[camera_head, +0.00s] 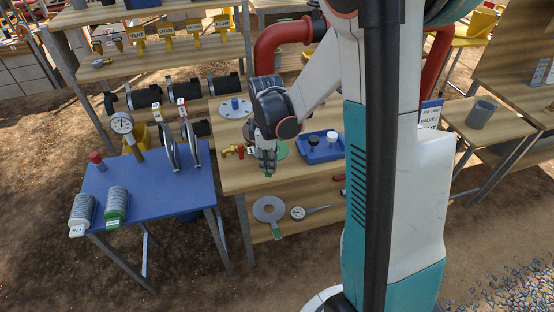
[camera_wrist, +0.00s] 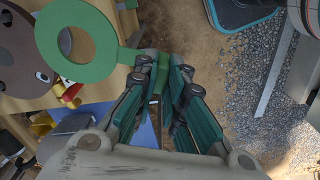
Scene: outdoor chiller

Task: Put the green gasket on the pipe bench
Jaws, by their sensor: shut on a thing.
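The green gasket is a flat ring with a narrow tab. In the wrist view the gasket (camera_wrist: 106,42) extends to the upper left, and its tab sits between my fingertips. In the head view the gasket (camera_head: 281,150) is mostly hidden behind my gripper (camera_head: 267,171), which points down over the front edge of the wooden bench (camera_head: 237,178). My gripper (camera_wrist: 160,85) is shut on the gasket's tab. The ring is over or on the bench top; I cannot tell whether it touches the wood.
A red-and-yellow valve (camera_head: 233,151) is left of my gripper, and a blue tray (camera_head: 320,148) is to its right. A grey flange (camera_head: 235,107) is behind. A grey ring (camera_head: 268,208) and a gauge (camera_head: 298,212) are on the lower shelf. A blue table (camera_head: 150,190) stands left.

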